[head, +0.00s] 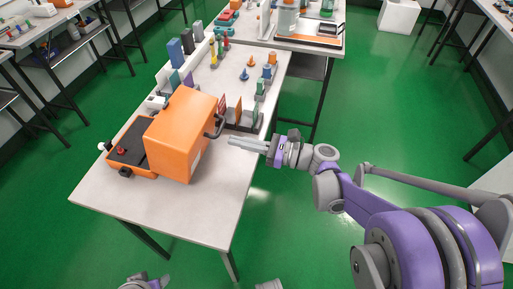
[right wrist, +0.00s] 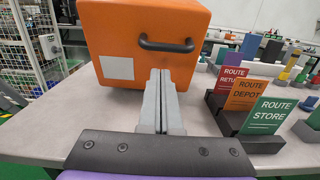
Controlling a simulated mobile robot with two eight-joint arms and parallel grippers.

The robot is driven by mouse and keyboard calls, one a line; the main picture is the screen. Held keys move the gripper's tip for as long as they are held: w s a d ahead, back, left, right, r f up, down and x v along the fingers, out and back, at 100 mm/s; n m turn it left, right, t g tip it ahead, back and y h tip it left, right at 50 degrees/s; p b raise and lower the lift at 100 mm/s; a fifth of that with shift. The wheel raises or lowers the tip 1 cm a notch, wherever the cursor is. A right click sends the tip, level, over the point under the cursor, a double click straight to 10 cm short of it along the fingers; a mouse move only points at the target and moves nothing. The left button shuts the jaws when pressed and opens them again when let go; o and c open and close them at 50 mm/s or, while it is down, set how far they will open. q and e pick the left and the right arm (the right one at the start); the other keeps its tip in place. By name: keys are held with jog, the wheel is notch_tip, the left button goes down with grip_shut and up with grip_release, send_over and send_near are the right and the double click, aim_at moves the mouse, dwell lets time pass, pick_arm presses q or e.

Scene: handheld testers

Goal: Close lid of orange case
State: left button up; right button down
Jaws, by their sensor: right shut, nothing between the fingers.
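The orange case sits on the white table, with its base (head: 128,150) at left showing a dark panel and a red knob. Its large orange lid (head: 180,130) stands raised beside the panel, so the panel is uncovered. A dark handle (head: 215,126) is on the lid's right side; the right wrist view shows this handle (right wrist: 166,46) on the lid face (right wrist: 120,20). My right gripper (head: 232,141) is shut and empty, pointing at the lid just below and right of the handle; its fingertips (right wrist: 160,72) look close to the lid, contact unclear. My left gripper (head: 145,283) shows only partly at the bottom edge.
Route signs in dark holders (right wrist: 250,125) stand right of the lid on the table (head: 150,208). Several coloured testers and blocks (head: 245,74) stand farther back. The table's front part is clear. A second table (head: 290,45) adjoins behind.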

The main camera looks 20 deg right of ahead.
jog(key=shift+w+a+r, duration=0.35)
jog(key=shift+a+r, duration=0.25)
jog(key=shift+r, duration=0.25)
pick_arm(q)
jog(key=shift+r, duration=0.15)
